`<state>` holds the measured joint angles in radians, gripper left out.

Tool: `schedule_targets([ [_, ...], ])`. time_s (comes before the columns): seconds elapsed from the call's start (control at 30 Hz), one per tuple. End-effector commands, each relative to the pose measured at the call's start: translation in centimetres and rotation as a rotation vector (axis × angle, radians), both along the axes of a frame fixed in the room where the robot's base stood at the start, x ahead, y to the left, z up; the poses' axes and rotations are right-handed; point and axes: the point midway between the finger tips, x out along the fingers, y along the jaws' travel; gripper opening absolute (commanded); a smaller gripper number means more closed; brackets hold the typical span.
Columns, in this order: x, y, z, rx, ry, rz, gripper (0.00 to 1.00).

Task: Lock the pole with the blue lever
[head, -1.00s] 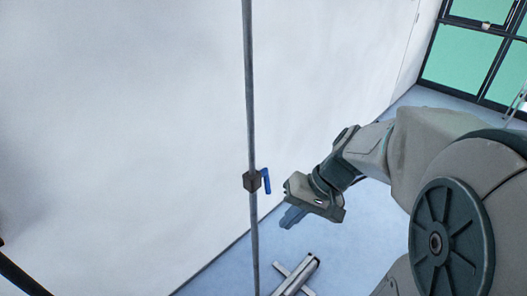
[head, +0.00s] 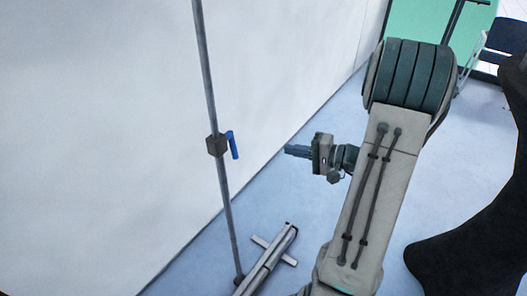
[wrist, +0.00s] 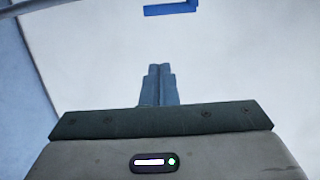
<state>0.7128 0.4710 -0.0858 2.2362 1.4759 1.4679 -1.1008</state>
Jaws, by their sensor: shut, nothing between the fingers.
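The pole (head: 206,80) is thin and grey and stands in front of the white wall in the head view, tilted in the picture. A dark block (head: 217,145) sits around it about halfway up. The blue lever (head: 232,145) is on the right side of this block and hangs down. My gripper (head: 287,150) is to the right of the lever, apart from it, with its fingers towards it. In the wrist view the fingers (wrist: 157,68) are together and empty.
A white wall (head: 90,140) stands close behind the pole. A grey metal base with crossing bars (head: 268,262) lies on the blue floor at the pole's foot. A dark chair (head: 503,38) is at the far right.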

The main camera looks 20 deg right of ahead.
Motion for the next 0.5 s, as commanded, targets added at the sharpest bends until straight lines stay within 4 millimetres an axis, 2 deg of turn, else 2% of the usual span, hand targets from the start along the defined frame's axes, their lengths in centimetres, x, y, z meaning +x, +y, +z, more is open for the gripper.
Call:
schedule_targets([
  [0.17,1.7,2.1,-0.2,0.002,0.001,0.007,0.0],
  [0.5,6.4,7.3,-1.4,0.001,0.004,0.007,0.0],
])
